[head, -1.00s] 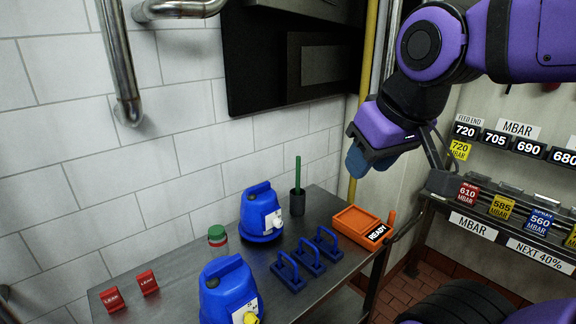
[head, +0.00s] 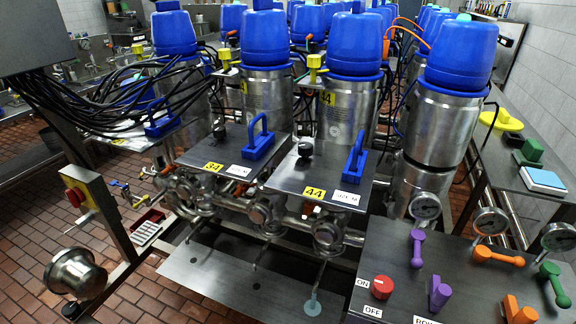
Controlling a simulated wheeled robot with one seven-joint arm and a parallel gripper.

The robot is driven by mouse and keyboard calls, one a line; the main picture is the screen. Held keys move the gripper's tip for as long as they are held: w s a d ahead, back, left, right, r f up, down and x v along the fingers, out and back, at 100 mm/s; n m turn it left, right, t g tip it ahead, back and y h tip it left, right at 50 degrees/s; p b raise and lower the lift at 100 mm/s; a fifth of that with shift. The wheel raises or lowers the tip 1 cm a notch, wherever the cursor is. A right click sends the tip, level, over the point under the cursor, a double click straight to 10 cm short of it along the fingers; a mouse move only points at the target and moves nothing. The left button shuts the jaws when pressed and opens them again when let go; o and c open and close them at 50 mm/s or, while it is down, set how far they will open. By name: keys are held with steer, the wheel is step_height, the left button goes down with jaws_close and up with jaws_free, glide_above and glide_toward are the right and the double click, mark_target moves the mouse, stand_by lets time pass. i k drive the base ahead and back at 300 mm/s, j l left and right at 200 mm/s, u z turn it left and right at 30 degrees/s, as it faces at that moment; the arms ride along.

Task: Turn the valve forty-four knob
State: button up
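The valve forty-four plate (head: 335,180) is a grey metal sheet in the middle of the head view, in front of a steel cylinder with a blue cap. It bears a yellow "44" label (head: 314,193) at its front edge. A small black knob (head: 305,149) stands on the plate's back left part; its exact turn position is too small to tell. A blue handle (head: 354,158) stands upright on its right part. My gripper is not in this view.
To the left, a similar plate labelled "34" (head: 213,167) has its own black knob (head: 219,132) and blue handle (head: 259,140). At front right, a dark panel (head: 395,255) carries a red ON/OFF knob (head: 382,287) and coloured levers. Black cables (head: 90,105) hang at left.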

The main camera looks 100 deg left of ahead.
mark_target(305, 149)
steer(key=u, duration=2.85)
